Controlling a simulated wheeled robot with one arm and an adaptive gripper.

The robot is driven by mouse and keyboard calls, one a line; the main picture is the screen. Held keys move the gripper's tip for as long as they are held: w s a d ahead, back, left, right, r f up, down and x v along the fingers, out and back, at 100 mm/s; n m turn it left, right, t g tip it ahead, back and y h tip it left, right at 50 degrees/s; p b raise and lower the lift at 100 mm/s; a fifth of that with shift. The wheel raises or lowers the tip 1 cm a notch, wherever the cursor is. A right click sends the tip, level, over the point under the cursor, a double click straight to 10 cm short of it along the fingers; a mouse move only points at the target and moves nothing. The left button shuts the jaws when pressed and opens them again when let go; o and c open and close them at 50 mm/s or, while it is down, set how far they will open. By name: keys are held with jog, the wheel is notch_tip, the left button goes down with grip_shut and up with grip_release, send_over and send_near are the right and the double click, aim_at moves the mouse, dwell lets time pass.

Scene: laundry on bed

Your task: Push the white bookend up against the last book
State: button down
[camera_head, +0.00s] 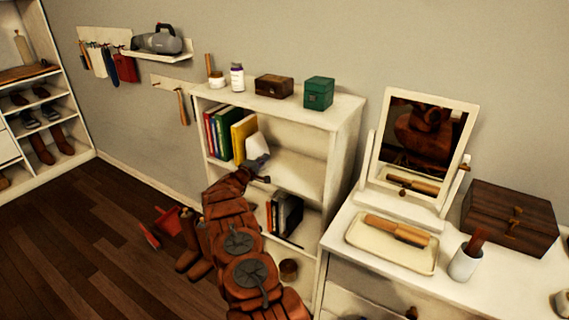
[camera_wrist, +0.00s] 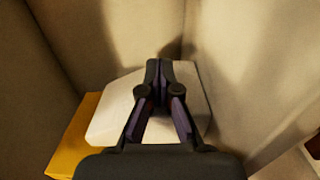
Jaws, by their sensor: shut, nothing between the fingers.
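The white bookend (camera_head: 256,146) stands on the upper shelf of the white bookcase, just right of the yellow book (camera_head: 239,139), the last in the row. In the wrist view the pale bookend (camera_wrist: 112,106) lies under and to the left of my fingers, with the yellow book (camera_wrist: 76,140) at its left edge. I cannot tell whether the two touch. My gripper (camera_wrist: 160,72) is shut and empty, its fingertips over the bookend, partly hiding it. In the head view my gripper (camera_head: 258,164) is at the bookend; contact is unclear.
Red, blue and green books (camera_head: 219,134) stand left of the yellow one. The shelf right of the bookend is bare (camera_head: 295,170). Boxes, including a green one (camera_head: 318,93), stand on the bookcase top. More books (camera_head: 286,213) are on the lower shelf. A mirror (camera_head: 420,140) stands at right.

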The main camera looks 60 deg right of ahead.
jog(key=shift+w+b, duration=0.6)
jog(key=shift+w, duration=0.3)
jog(key=shift+s, duration=1.55)
jog(key=shift+a, duration=1.75)
jog(key=shift+a+p, duration=0.3)
jog(key=shift+a, duration=0.4)
jog(key=a, duration=0.9)
jog(key=shift+s, duration=0.3)
